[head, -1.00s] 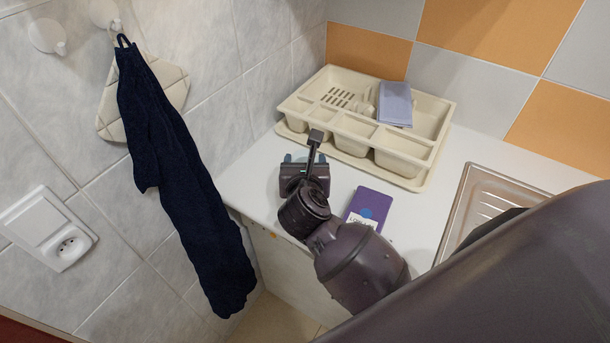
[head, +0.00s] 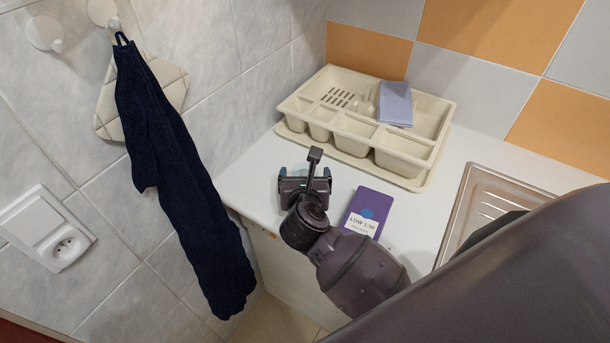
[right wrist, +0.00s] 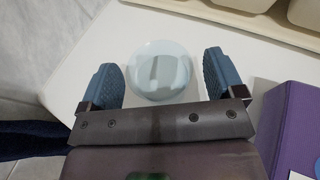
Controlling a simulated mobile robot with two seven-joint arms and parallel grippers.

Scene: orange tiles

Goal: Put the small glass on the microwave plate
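A small round clear glass (right wrist: 160,72) stands on the white counter, seen from above in the right wrist view. My right gripper (right wrist: 160,64) is open, with one blue finger on each side of the glass and visible gaps between them. In the head view my right gripper (head: 304,173) is low over the counter's left part, and I cannot make out the glass there. The microwave and its plate are not in view. My left gripper is not in view.
A purple box (head: 366,212) with a "LOW 1:30" label lies right of my gripper. A cream cutlery tray (head: 437,158) with a grey-blue cloth (head: 395,104) stands behind. A metal sink (head: 476,208) is right. A navy towel (head: 180,180) hangs on the left wall.

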